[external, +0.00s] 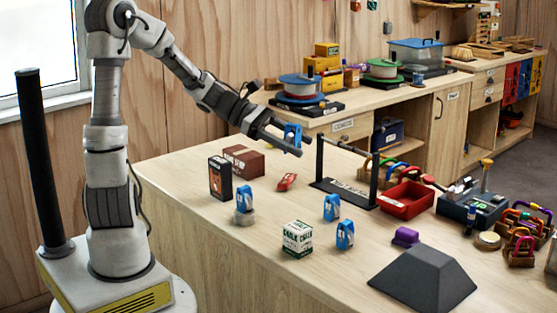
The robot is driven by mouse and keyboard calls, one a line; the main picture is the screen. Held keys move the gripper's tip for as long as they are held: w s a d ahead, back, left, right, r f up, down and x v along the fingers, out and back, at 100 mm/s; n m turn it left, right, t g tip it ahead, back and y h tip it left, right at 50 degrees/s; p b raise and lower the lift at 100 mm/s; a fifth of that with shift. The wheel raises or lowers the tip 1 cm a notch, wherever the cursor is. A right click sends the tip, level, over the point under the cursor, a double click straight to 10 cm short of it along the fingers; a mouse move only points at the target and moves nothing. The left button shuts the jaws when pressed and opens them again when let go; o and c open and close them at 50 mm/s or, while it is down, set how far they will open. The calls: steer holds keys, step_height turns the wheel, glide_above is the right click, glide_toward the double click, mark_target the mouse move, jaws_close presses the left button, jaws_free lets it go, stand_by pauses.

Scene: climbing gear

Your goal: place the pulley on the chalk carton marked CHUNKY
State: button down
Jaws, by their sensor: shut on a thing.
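My gripper (300,144) is shut on a blue pulley (292,132) and holds it in the air above the far part of the bench. A white and green chalk carton (297,239) stands upright near the front edge, with nothing on top; its small lettering is hard to read. A black and orange carton (220,178) stands upright at the left, beside a brown-red box (244,161). I cannot tell from the lettering which carton says CHUNKY. My gripper is behind and above the white and green carton, well apart from it.
Other blue pulleys stand on the bench (331,207) (345,235), and one sits on a grey round piece (244,203). A red device (287,182), a black bar stand (345,192), a red tray (406,200) and a dark grey block (423,280) are around.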

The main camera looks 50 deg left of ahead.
steer(key=s+d+m+g+h, duration=0.2)
steer(key=s+d+m+g, duration=0.25)
steer(key=s+d, duration=0.65)
glide_above(299, 226)
steer(key=shift+g, duration=0.35)
step_height(299, 226, down, 12)
steer(key=shift+w+a+f+b, duration=0.1)
steer(key=shift+f+b, duration=0.1)
steer(key=shift+b, duration=0.1)
steer(key=shift+f, duration=1.95)
steer(key=shift+f+b, duration=0.2)
steer(key=shift+b, duration=0.15)
steer(key=shift+c, duration=1.3)
jaws_free()
steer(key=shift+r, duration=0.15)
